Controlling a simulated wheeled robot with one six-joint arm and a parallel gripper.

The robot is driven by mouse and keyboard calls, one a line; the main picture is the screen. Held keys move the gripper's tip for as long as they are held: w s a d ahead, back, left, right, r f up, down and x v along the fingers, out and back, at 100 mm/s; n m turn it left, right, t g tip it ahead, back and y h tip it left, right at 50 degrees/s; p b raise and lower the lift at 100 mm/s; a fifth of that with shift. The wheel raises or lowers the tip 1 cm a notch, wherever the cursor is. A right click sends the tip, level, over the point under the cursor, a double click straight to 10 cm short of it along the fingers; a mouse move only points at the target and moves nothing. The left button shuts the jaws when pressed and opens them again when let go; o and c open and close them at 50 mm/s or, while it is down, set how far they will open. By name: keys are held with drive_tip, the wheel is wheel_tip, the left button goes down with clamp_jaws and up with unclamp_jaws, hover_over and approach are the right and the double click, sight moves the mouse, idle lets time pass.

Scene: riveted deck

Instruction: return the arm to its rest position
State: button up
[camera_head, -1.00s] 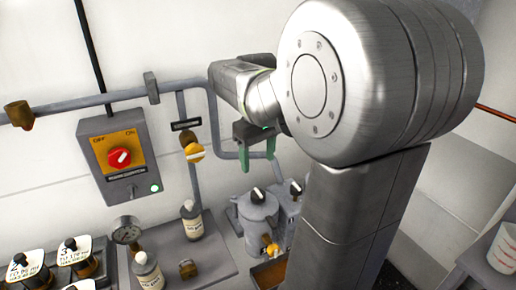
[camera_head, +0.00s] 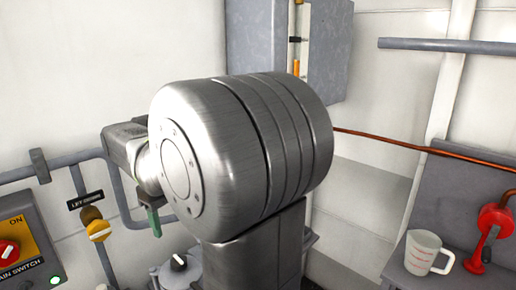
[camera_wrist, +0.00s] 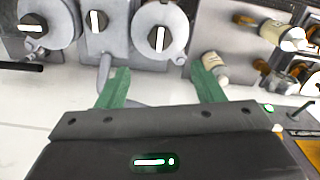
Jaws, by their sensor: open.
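My gripper (camera_wrist: 161,88) shows in the wrist view with its two green fingers spread apart and nothing between them. In the head view one green finger of my gripper (camera_head: 153,222) shows below the wrist, in front of the white wall. My large metal arm joint hides the rest of it. The arm is folded up in the middle of the head view.
A measuring cup (camera_head: 424,253) and a red device (camera_head: 492,220) are at right. A grey cabinet (camera_head: 328,50) hangs behind.

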sight(178, 259)
wheel_tip(178, 259, down, 12)
drive_tip(key=shift+f, duration=0.15)
idle(0.5)
